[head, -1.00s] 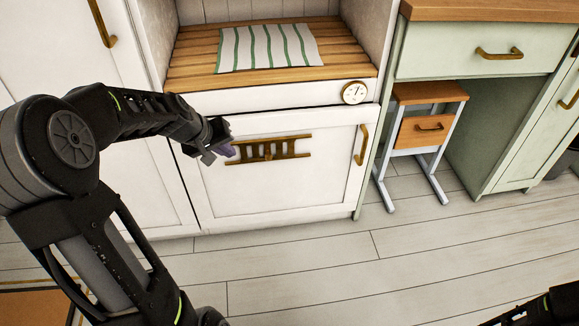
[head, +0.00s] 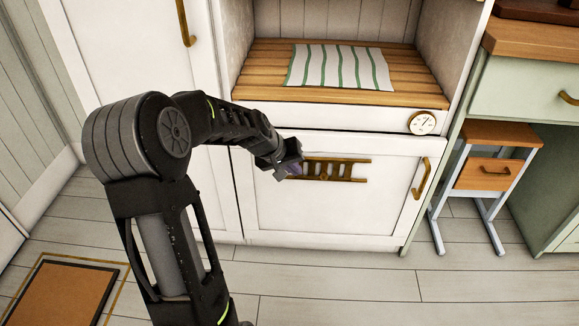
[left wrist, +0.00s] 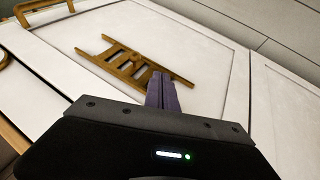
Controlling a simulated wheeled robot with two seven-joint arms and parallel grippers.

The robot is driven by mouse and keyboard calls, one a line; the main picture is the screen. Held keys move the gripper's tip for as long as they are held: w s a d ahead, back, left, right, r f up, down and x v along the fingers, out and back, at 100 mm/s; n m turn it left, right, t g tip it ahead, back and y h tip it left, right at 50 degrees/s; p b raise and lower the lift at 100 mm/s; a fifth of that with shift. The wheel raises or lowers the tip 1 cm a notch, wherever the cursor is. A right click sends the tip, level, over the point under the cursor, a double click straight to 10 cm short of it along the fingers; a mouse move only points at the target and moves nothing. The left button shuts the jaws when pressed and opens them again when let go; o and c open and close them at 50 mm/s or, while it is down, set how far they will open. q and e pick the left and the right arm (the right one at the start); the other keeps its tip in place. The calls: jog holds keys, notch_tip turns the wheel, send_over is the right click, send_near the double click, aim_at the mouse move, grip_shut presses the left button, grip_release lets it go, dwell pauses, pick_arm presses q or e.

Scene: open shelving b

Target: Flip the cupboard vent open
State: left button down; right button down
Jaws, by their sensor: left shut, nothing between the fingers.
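The cupboard vent (head: 328,170) is a brass-coloured, ladder-like grille with several slats on a white cupboard door (head: 385,195). It also shows in the left wrist view (left wrist: 128,62). My left gripper (head: 289,170) is at the vent's left end in the head view. In the left wrist view its purple fingers (left wrist: 163,92) are together, with nothing between them, and overlap the vent's near end. I cannot tell whether the fingertips touch it. The slats' tilt is too small to tell. My right gripper is not in view.
A brass handle (head: 420,178) is at the door's right edge. Above is a wooden slatted shelf (head: 262,72) with a striped cloth (head: 340,67) and a round dial (head: 422,122) below its right end. A small stool (head: 490,170) stands at the right.

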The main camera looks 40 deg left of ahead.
aim_at(323, 176)
pick_arm(q)
jog(key=w+d+f, duration=0.1)
jog(key=w+f+b, duration=0.1)
jog(key=w, duration=0.1)
jog(key=w+d+f, duration=0.1)
jog(key=w, duration=0.1)
jog(key=shift+d+f, duration=0.3)
jog(key=shift+f, duration=0.1)
jog(key=shift+w+d+r+p, duration=0.15)
jog(key=shift+w+d+p, duration=0.55)
jog(key=shift+d, duration=0.35)
